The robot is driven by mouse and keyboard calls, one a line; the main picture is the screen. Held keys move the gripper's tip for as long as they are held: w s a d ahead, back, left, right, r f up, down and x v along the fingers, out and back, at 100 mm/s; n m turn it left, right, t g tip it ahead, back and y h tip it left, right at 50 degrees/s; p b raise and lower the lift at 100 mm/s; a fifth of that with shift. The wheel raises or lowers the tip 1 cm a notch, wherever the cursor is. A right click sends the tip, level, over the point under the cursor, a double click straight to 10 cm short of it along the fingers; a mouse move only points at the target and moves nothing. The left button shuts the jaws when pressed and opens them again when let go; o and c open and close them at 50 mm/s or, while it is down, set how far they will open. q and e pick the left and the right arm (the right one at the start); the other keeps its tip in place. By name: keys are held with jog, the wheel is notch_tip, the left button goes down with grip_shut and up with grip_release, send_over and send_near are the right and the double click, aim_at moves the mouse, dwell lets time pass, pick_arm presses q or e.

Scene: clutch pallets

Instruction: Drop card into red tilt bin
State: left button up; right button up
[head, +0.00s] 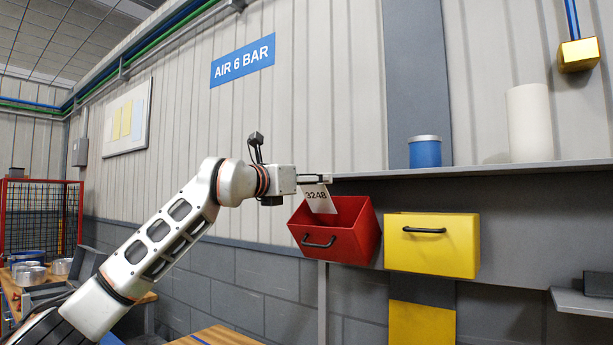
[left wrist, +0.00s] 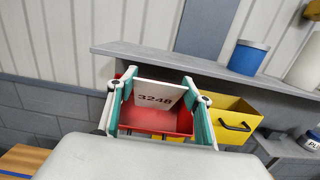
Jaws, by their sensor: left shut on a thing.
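A white card (head: 318,199) marked "3248" hangs from my left gripper (head: 318,179). The gripper is shut on it, and the card (left wrist: 158,96) shows between the two fingers (left wrist: 158,100) in the left wrist view. The red tilt bin (head: 338,246) hangs below the shelf, tilted open, with a black handle on its front. In the head view the card's lower part overlaps the bin's opening. In the left wrist view the red bin (left wrist: 158,121) shows behind and below the card. My right gripper is not in view.
A yellow bin (head: 432,257) hangs just right of the red one. The grey shelf (head: 470,170) runs above both bins, close to my left gripper, and bears a blue can (head: 425,153) and a white cylinder (head: 530,123). A wooden table (head: 215,337) is at the bottom.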

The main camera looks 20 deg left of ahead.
aim_at(313, 189)
pick_arm(q)
jog(key=shift+w+d+f, duration=0.25)
jog(key=shift+w+f, duration=0.3)
jog(key=shift+f, duration=0.25)
jog(key=shift+w+d+f+b, duration=0.1)
jog(key=shift+w+f+b, duration=0.2)
jog(key=shift+w+f, duration=0.1)
jog(key=o, duration=1.2)
jog(key=shift+s, duration=0.1)
jog(key=v, duration=1.2)
